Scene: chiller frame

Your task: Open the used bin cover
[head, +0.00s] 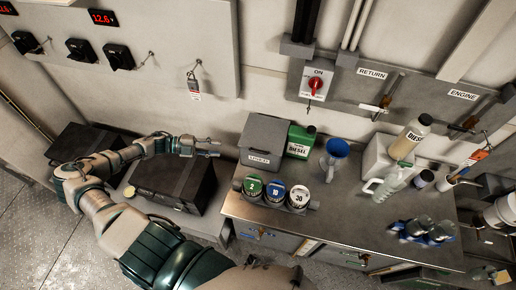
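No label reading "used" is legible, so I cannot tell for certain which container is the used bin. A dark lidded box (178,186) stands left of the counter, with a second dark box (84,146) farther left. A grey lidded box (266,132) with a small label stands on the counter; its lid looks closed. My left gripper (214,147) is open and empty, with its fingers pointing right. In the picture it lies above the near dark box and left of the grey box; I see no contact. My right gripper is not in view.
A wall panel with a red switch (315,84) is behind. The counter's front middle is clear.

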